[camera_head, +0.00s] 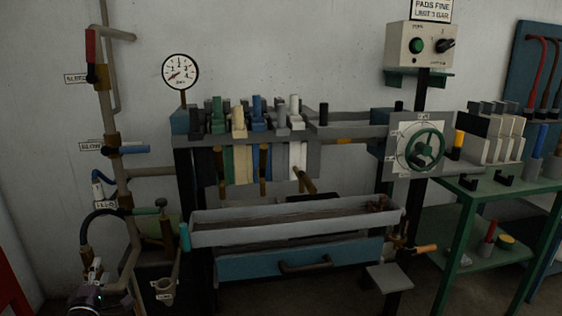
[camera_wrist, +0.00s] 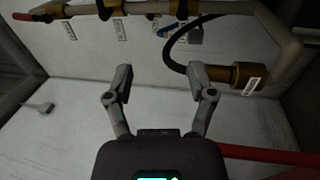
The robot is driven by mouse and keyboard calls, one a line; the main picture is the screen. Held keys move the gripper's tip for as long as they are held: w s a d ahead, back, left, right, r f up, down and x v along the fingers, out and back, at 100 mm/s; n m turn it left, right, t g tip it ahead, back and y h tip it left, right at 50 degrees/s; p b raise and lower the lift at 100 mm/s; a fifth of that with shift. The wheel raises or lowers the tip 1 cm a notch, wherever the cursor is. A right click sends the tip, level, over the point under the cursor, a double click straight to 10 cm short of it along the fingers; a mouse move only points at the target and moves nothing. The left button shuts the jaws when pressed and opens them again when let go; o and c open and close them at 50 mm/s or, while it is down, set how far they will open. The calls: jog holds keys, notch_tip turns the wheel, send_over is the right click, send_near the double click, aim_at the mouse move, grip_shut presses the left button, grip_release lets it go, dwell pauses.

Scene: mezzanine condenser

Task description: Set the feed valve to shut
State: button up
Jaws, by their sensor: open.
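A vertical pipe (camera_head: 117,180) on the left wall carries several valves with small tags. I cannot read surely which tag names the feed valve. Lower down is a short blue handle (camera_head: 99,176) above a tag (camera_head: 105,204). In the wrist view a blue lever (camera_wrist: 166,31) and a red lever (camera_wrist: 23,16) show on the pipe. My gripper (camera_wrist: 160,75) is open and empty, apart from the levers; it shows at lower left (camera_head: 91,271).
A black hose (camera_wrist: 175,48) and brass fitting (camera_wrist: 237,75) lie close beyond my fingers. A rack with a grey trough (camera_head: 290,230) stands at centre, a green handwheel (camera_head: 420,149) right of it, and a green bench (camera_head: 500,186) far right.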

jog(key=w+d+f+m+g+h, duration=0.3)
jog(key=w+d+f+m+h, duration=0.15)
jog(key=d, duration=0.85)
jog(key=w+d+f+m+g+h, duration=0.3)
jog(key=w+d+f+m, duration=0.15)
jog(key=d, duration=0.85)
jog(key=w+d+f+m+g+h, duration=0.3)
jog(key=w+d+f, duration=0.15)
jog(key=d, duration=0.85)
jog(key=s+d+f+m+g+y, duration=0.2)
jog(key=s+d+f+m+g, duration=0.15)
jog(key=d, duration=0.55)
jog(key=s+d+f+m+g+y, duration=0.2)
jog(key=s+d+g, duration=0.25)
jog(key=d, duration=0.35)
jog(key=s+d+f+m+g+y, duration=0.25)
jog(key=s+d, duration=0.25)
jog(key=d, duration=0.4)
notch_tip(320, 180, up, 31)
jog(key=p, duration=3.1)
jog(key=shift+s+h+p, duration=0.15)
jog(key=shift+h+p, duration=0.15)
jog(key=shift+p, duration=0.1)
